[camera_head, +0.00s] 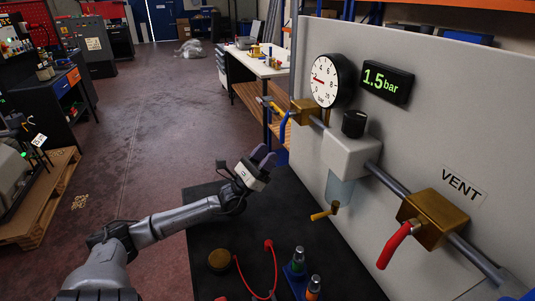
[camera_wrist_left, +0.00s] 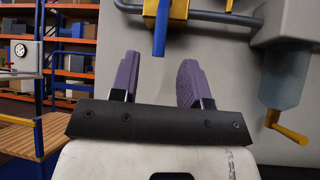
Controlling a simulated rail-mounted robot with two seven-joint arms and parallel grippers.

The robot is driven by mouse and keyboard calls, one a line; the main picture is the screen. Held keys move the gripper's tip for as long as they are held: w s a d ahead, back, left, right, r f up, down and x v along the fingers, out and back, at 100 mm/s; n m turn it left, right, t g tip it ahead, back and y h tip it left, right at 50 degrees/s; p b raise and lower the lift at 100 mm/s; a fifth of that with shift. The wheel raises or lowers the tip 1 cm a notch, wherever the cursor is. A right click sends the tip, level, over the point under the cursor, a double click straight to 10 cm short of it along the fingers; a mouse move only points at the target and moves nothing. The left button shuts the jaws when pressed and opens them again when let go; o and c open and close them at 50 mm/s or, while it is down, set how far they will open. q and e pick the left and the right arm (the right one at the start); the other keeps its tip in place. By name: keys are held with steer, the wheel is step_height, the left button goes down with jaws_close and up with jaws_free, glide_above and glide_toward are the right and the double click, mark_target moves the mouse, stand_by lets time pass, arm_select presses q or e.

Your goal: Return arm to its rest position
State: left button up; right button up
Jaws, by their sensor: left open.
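My left arm comes in from the lower left of the head view. Its gripper (camera_head: 262,158) is raised over the back edge of the black table (camera_head: 240,212). In the left wrist view the two purple fingers (camera_wrist_left: 157,80) stand apart with nothing between them. The gripper is left of the panel's pipe and touches nothing that I can see. A blue-handled brass valve (camera_head: 302,110) is beyond the gripper, and its blue handle (camera_wrist_left: 161,28) shows above the fingers in the left wrist view. My right gripper is not in either view.
The upright panel (camera_head: 430,130) carries a round gauge (camera_head: 331,81), a display reading 1.5 bar (camera_head: 387,82), a regulator with a clear bowl (camera_head: 340,187) and a red-handled vent valve (camera_head: 433,219). A brass disc (camera_head: 220,261), red cable (camera_head: 273,262) and connectors (camera_head: 297,262) occupy the front table.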

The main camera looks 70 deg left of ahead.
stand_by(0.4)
arm_select(q)
steer(key=s+d+r+n+g+y+p, duration=0.4)
steer(key=n+g+p, duration=0.5)
steer(key=n+p, duration=0.55)
steer(key=s+d+r+n+g+y+p, duration=0.2)
steer(key=s+d+n+g+y+p, duration=0.4)
steer(key=n+p, duration=0.85)
steer(key=s+d+r+n+g+h+p, duration=0.1)
steer(key=s+d+r+g+h+p, duration=0.1)
steer(key=d+p, duration=0.5)
steer(key=s+d+r+n+g+h+p, duration=0.1)
steer(key=s+d+r+g+h+p, duration=0.2)
steer(key=d, duration=0.8)
steer(key=s+d+r+n+g+h+p, duration=0.1)
steer(key=s+d+r+g+h+p, duration=0.1)
steer(key=d+r+h+p, duration=0.4)
steer(key=d+g+h+p, duration=0.1)
steer(key=d+h+p, duration=0.2)
steer(key=p, duration=0.3)
steer(key=shift+s+n, duration=0.2)
steer(key=shift+n, duration=0.1)
